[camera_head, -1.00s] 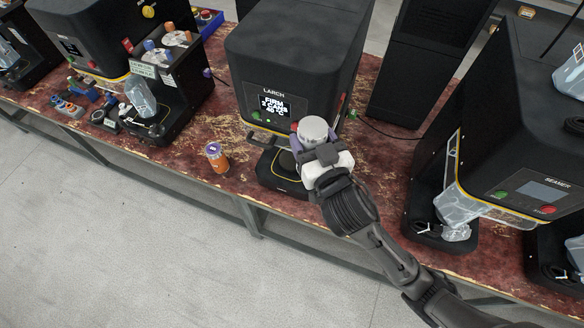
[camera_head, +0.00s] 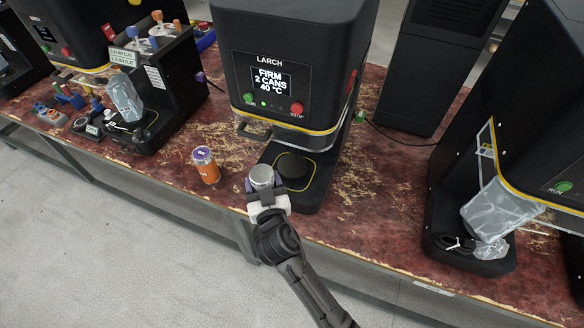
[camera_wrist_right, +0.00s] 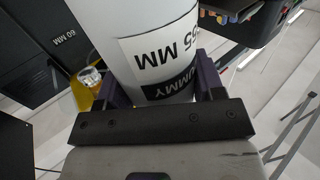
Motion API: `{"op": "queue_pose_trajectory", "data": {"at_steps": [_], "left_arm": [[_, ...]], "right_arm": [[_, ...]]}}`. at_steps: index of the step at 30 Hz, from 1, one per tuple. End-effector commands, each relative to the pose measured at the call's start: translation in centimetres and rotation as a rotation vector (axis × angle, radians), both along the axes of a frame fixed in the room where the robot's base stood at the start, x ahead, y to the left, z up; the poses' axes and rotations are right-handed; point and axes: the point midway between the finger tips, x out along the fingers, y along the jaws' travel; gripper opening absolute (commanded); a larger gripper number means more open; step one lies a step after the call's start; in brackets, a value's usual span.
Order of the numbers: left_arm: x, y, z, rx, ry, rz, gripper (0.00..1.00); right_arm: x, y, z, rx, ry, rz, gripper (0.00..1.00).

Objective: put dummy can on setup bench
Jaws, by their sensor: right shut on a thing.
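The dummy can (camera_head: 262,176) is a pale cylinder with a flat silvery top. In the right wrist view it (camera_wrist_right: 135,25) is white, with an upside-down label showing "MM" and part of "DUMMY". My right gripper (camera_head: 266,192) is shut on it, with purple fingers on both sides of the can in the right wrist view (camera_wrist_right: 160,88). The can is held in front of the LARCH machine, left of its round black pad (camera_head: 292,166). The worn red-brown bench (camera_head: 345,215) lies below; I cannot tell if it is the setup bench. My left gripper is not in view.
An orange can with a purple top (camera_head: 206,166) stands left of the held can. The LARCH machine (camera_head: 290,65) rises behind, its screen reading "FIRM 2 CANS 40 °C". A black seamer (camera_head: 540,130) stands at right.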

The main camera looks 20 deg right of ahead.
Motion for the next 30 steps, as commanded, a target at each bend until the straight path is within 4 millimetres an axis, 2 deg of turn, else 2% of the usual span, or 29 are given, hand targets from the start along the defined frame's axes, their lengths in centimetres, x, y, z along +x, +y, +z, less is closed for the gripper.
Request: {"op": "queue_pose_trajectory", "data": {"at_steps": [1,3,17,20,30], "left_arm": [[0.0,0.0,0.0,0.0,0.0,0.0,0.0],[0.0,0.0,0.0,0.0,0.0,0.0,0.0],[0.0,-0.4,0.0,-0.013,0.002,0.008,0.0],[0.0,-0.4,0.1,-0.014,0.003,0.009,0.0],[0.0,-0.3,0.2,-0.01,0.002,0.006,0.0]], "right_arm": [[0.1,0.1,0.8,0.001,-0.007,0.009,0.33],[0.0,0.3,1.1,0.002,-0.006,0.019,0.33],[0.4,0.1,1.2,-0.001,-0.006,0.027,0.33],[1.4,-0.9,1.3,-0.003,-0.007,0.026,0.33],[7.8,-6.7,1.3,-0.005,-0.006,0.025,0.33]]}}
